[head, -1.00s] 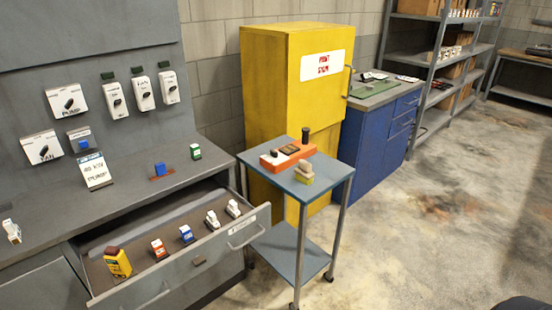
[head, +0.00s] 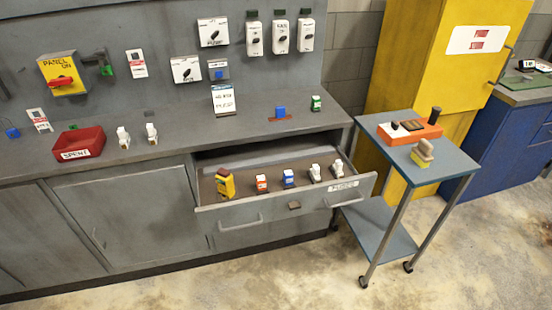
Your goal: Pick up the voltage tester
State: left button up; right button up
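A yellow block-shaped device with a dark red-brown top (head: 225,184) stands at the left end of the open drawer (head: 252,214) under the grey counter. It looks most like the voltage tester, but I cannot read any label on it. Its upper part rises above the drawer's front edge, and nothing covers it from above. Neither of my grippers shows in the head view.
Several small fuse-like blocks (head: 289,178) stand in the drawer to the device's right. The drawer juts out from the counter (head: 185,160). A blue cart (head: 452,163) with an orange holder (head: 409,131) stands to the right. Concrete floor (head: 290,270) in front is clear.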

aim_at(224, 181)
jog(key=k+j+z, duration=0.2)
jog(key=j+z, duration=0.15)
jog(key=k+j+z, duration=0.25)
jog(key=z, duration=0.15)
jog(key=k+j+z, duration=0.35)
jog(key=i, duration=0.1)
